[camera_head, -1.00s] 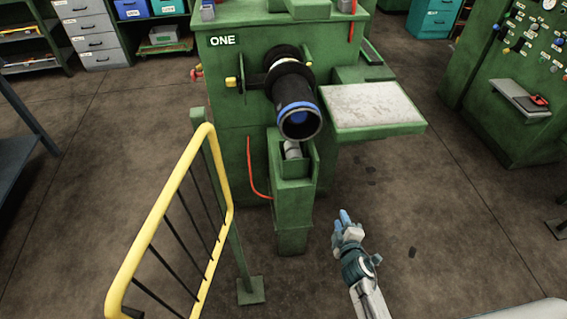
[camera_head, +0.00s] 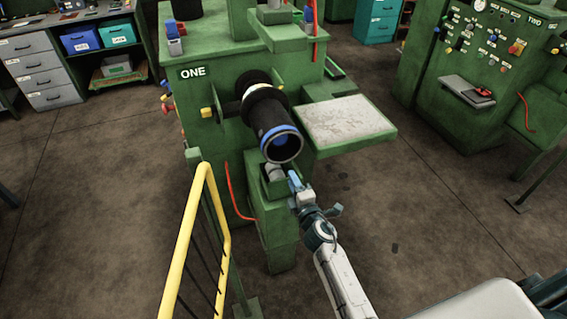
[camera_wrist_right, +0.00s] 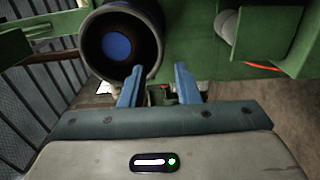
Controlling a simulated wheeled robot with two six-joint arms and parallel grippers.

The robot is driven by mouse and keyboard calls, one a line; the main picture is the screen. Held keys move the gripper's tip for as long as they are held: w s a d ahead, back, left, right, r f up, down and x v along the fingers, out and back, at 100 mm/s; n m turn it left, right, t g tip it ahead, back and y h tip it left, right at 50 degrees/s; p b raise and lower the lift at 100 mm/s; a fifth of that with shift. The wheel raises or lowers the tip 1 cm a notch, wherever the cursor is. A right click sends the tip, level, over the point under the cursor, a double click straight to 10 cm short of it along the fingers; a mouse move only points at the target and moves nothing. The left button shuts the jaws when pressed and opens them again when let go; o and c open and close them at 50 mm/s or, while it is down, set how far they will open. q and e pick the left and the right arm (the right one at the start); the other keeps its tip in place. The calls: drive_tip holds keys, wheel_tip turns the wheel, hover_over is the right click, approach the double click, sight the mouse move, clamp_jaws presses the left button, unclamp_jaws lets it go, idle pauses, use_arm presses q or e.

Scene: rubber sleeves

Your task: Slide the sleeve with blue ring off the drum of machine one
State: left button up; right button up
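The black sleeve with a blue ring (camera_head: 270,118) sits on the drum of machine one (camera_head: 225,85), its open end facing me. In the right wrist view the sleeve's open end (camera_wrist_right: 150,55) is at the upper left, with the blue drum end (camera_wrist_right: 117,46) inside it. My right gripper (camera_head: 295,180) is just below and in front of the sleeve's end in the head view. In the right wrist view its two blue fingers (camera_wrist_right: 158,85) stand apart with nothing between them. They look close to the sleeve's rim; contact cannot be told. My left gripper is out of view.
A grey-topped side table (camera_head: 346,120) juts from the machine right of the sleeve. A green pedestal (camera_head: 268,215) stands under the drum. A yellow railing (camera_head: 188,235) is at the left front. Machine two (camera_head: 450,80) stands at right. The floor between is clear.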

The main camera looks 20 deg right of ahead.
sight(284, 162)
drive_tip(key=shift+w+a+b, duration=0.1)
drive_tip(key=shift+w+b, duration=0.6)
drive_tip(key=shift+w, duration=3.95)
drive_tip(key=shift+c, duration=0.4)
clamp_jaws()
drive_tip(key=shift+r, duration=0.1)
drive_tip(key=shift+w+r, duration=0.1)
drive_tip(key=shift+r, duration=0.05)
